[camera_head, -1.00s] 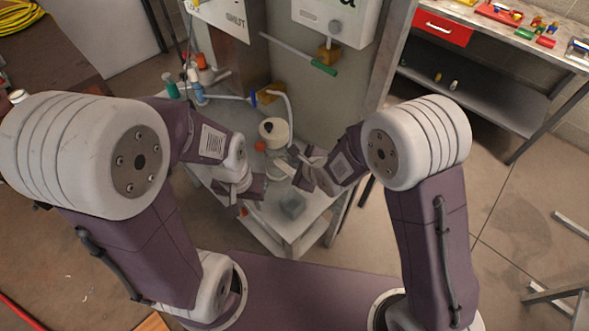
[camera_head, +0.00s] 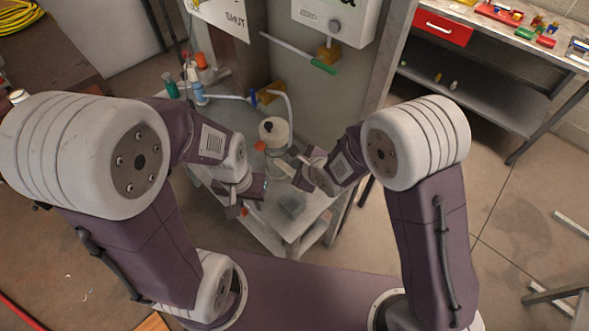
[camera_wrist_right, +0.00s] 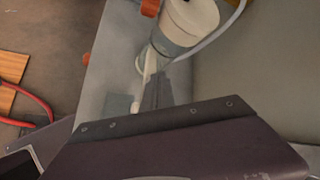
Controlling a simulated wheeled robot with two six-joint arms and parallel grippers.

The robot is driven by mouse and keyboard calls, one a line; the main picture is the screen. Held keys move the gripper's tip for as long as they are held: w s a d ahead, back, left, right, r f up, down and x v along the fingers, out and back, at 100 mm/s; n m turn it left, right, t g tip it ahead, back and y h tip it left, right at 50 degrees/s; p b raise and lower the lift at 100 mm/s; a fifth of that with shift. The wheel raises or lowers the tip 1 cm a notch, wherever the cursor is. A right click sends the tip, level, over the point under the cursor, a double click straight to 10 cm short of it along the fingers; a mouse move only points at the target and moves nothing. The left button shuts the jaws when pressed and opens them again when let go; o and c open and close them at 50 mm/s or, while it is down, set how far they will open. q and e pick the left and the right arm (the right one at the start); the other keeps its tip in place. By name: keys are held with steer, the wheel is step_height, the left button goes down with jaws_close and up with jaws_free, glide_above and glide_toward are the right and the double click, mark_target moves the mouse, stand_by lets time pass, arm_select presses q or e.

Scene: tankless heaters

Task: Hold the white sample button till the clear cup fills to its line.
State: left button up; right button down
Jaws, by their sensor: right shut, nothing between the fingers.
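A pale round canister (camera_head: 273,131) with a dark top knob stands on the small grey bench. It also shows at the top of the right wrist view (camera_wrist_right: 188,22). My right gripper (camera_head: 297,168) is shut and empty, just in front of and to the right of the canister. In the right wrist view its fingers (camera_wrist_right: 154,88) point toward the canister's lower part; I cannot tell whether they touch it. I cannot make out the white button or the cup's line.
The small bench (camera_head: 318,207) has bare top near its front right corner. Bottles (camera_head: 194,85) and a pale hose (camera_head: 287,105) are behind. A workbench with a red drawer (camera_head: 442,28) stands back right.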

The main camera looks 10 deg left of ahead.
arm_select(q)
steer(key=shift+f, duration=0.2)
arm_select(e)
steer(key=shift+f, duration=0.25)
arm_select(q)
steer(key=shift+f+b, duration=0.45)
steer(key=shift+b, duration=0.05)
arm_select(e)
steer(key=shift+f, duration=0.6)
stand_by(0.9)
